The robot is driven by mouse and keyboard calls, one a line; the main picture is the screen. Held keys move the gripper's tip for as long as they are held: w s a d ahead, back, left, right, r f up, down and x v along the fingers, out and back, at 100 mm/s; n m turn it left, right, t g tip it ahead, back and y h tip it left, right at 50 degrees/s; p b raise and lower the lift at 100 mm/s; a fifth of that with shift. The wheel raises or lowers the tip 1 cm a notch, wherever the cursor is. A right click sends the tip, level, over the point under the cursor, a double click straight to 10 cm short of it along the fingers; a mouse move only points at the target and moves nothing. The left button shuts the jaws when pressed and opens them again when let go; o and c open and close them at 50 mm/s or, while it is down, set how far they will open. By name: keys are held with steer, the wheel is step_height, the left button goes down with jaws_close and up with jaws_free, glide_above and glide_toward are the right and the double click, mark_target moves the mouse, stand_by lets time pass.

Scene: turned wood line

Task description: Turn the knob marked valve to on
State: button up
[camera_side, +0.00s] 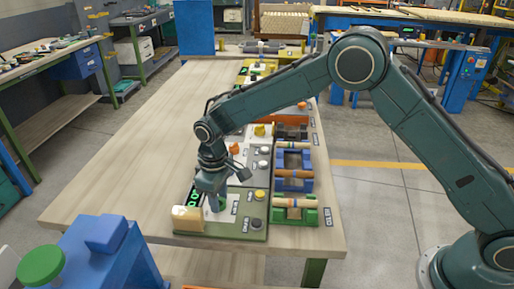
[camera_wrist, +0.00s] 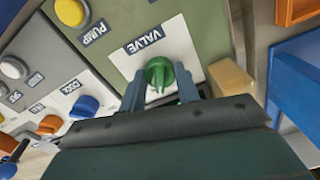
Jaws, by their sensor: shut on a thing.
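The green valve knob (camera_wrist: 160,72) sits on a white plate (camera_wrist: 196,38) under the label VALVE in the wrist view. My gripper (camera_wrist: 160,90) is shut on this knob, with one blue-grey finger on each side of it. In the side view my gripper (camera_side: 214,204) points down at the near end of the panel row and largely hides the knob. The plate is on a grey-green panel (camera_side: 245,225). I cannot tell which setting the knob points to.
Beside the valve are a yellow button (camera_wrist: 70,12) labelled PUMP, a white button (camera_wrist: 13,68), and orange and blue knobs (camera_wrist: 83,106). A tan block (camera_wrist: 231,78) stands close to the plate. Blue and green racks (camera_side: 309,215) stand right of the panels. The table's left side (camera_side: 130,150) is clear.

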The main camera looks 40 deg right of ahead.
steer(key=shift+m, duration=1.7)
steer(key=o, duration=1)
steer(key=shift+r, duration=0.1)
step_height(320, 180, up, 14)
steer(key=shift+f, duration=0.15)
